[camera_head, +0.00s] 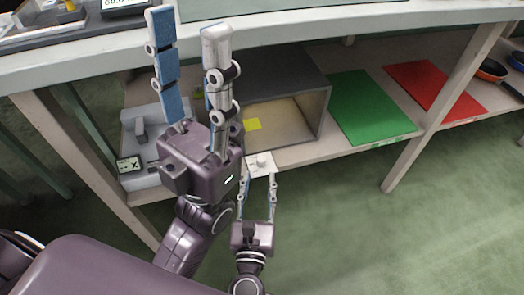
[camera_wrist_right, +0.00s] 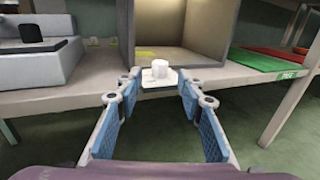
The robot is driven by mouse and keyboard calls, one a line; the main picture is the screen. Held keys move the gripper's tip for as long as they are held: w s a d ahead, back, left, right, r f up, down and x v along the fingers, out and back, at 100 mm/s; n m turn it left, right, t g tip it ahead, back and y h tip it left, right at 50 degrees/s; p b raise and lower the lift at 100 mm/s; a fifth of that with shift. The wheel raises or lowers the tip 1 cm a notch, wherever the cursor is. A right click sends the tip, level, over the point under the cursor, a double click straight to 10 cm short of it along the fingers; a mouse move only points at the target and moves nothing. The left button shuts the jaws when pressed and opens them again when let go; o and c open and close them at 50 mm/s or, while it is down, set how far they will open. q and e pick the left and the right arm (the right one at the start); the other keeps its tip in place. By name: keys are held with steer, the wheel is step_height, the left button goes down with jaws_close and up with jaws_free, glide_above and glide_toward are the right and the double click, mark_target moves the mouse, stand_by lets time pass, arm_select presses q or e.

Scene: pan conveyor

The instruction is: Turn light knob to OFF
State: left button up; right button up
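The light knob (camera_head: 262,161) is a small white knob on a white square plate at the front edge of the lower shelf, below the open box. In the right wrist view the knob (camera_wrist_right: 160,68) is centred just beyond my fingertips. My right gripper (camera_head: 260,178) is open and empty, pointing at the knob, its fingers (camera_wrist_right: 159,82) to either side of the plate. I cannot tell whether they touch it. The knob's setting is too small to read. My left gripper (camera_head: 188,25) is open and empty, raised in front of the upper tabletop's edge.
A grey open box (camera_head: 318,115) with a yellow patch inside stands behind the knob. A green mat (camera_head: 365,105) and a red mat (camera_head: 432,88) lie to its right. A grey device (camera_wrist_right: 35,62) is on the left. The floor in front is clear.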

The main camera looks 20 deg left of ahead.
mark_target(261, 164)
steer(key=b+x, duration=0.2)
steer(key=x, duration=0.5)
steer(key=shift+w+b, duration=0.15)
steer(key=shift+b, duration=0.15)
jaws_close()
